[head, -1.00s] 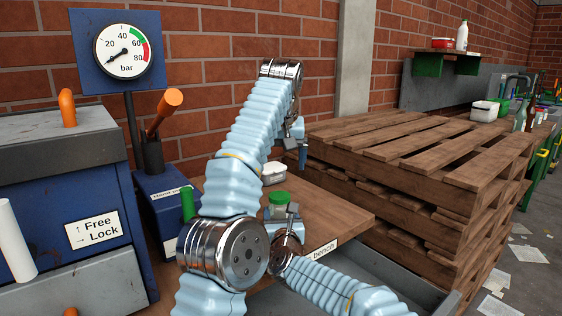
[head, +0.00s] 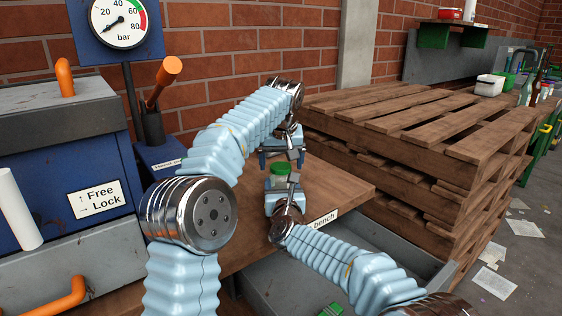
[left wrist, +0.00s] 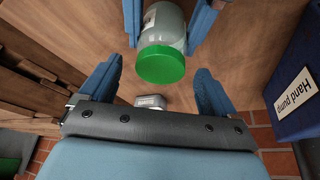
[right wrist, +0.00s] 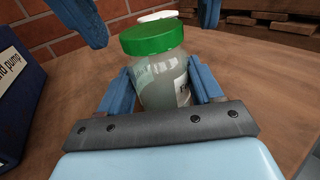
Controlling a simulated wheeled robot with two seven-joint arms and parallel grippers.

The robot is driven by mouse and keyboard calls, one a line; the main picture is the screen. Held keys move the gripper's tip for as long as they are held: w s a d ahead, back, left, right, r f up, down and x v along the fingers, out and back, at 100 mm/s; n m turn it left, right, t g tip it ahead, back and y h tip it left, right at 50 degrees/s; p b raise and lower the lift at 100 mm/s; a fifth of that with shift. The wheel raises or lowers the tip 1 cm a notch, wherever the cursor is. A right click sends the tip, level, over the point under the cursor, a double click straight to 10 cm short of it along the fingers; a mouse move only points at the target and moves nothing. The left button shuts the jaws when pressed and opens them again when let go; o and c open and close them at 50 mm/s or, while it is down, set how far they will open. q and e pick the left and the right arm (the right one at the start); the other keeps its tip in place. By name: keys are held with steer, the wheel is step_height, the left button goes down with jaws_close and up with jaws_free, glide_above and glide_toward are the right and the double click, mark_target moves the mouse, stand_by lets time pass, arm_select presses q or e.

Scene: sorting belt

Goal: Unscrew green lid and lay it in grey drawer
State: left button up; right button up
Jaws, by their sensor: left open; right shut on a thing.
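A clear jar with a pale label and a green lid (head: 281,168) stands upright on the wooden bench (head: 335,185). My right gripper (right wrist: 162,85) is shut around the jar's body. The lid is on the jar, as the right wrist view (right wrist: 152,37) shows. My left gripper (head: 282,158) is open above and behind the jar, its fingers pointing down. In the left wrist view the lid (left wrist: 161,64) lies between and just beyond its fingertips, not gripped. The grey drawer (head: 418,268) is open below the bench front, partly hidden by my right arm.
A white tin (left wrist: 150,101) sits on the bench behind the jar. A blue hand pump (head: 160,165) with an orange-tipped lever stands at the left. Stacked wooden pallets (head: 420,170) stand close on the right. A small green thing (head: 331,309) lies low in the drawer area.

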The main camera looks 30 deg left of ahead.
arm_select(q)
steer(key=shift+f, duration=0.1)
steer(key=c, duration=1.4)
steer(key=shift+c, duration=0.2)
arm_select(e)
steer(key=o, duration=1.6)
